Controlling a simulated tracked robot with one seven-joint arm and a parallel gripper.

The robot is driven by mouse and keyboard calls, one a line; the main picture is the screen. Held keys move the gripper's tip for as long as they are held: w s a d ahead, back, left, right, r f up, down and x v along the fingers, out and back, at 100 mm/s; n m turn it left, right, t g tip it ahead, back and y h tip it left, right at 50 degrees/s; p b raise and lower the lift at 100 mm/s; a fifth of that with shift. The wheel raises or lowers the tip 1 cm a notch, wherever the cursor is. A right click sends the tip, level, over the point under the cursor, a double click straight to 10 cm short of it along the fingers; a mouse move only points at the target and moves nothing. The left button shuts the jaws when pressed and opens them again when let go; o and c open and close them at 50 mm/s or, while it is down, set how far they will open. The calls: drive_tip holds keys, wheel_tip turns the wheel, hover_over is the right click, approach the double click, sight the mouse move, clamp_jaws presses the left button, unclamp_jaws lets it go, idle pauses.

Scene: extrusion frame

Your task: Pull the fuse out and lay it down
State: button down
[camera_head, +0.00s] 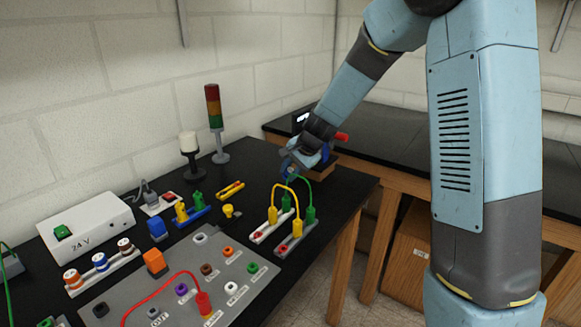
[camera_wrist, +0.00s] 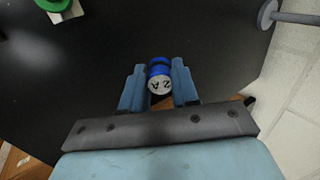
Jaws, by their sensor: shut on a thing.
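The fuse (camera_wrist: 159,85) is a short blue cylinder with a pale end cap marked "2 A". In the wrist view it sits between the two blue fingers of my gripper (camera_wrist: 159,90), which is shut on it. The marked end faces the wrist camera. Dark tabletop shows around it, and no holder is seen touching it. In the head view my gripper (camera_head: 290,164) is over the far right part of the black bench, behind the yellow and green plug leads. The fuse is too small there to read clearly.
Yellow and green leads (camera_head: 287,189) arch up from two strips just in front of my gripper. A signal tower (camera_head: 214,122) and a white-topped lamp (camera_head: 188,143) stand at the back. A grey panel (camera_head: 200,275) fills the front. Black table (camera_head: 250,170) is bare left of my gripper.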

drive_tip(key=shift+s+a+f, duration=0.15)
drive_tip(key=shift+f, duration=1.9)
drive_tip(key=c, duration=0.8)
unclamp_jaws()
drive_tip(key=shift+s, duration=0.1)
drive_tip(key=v, duration=1.3)
drive_tip(key=shift+r, duration=0.35)
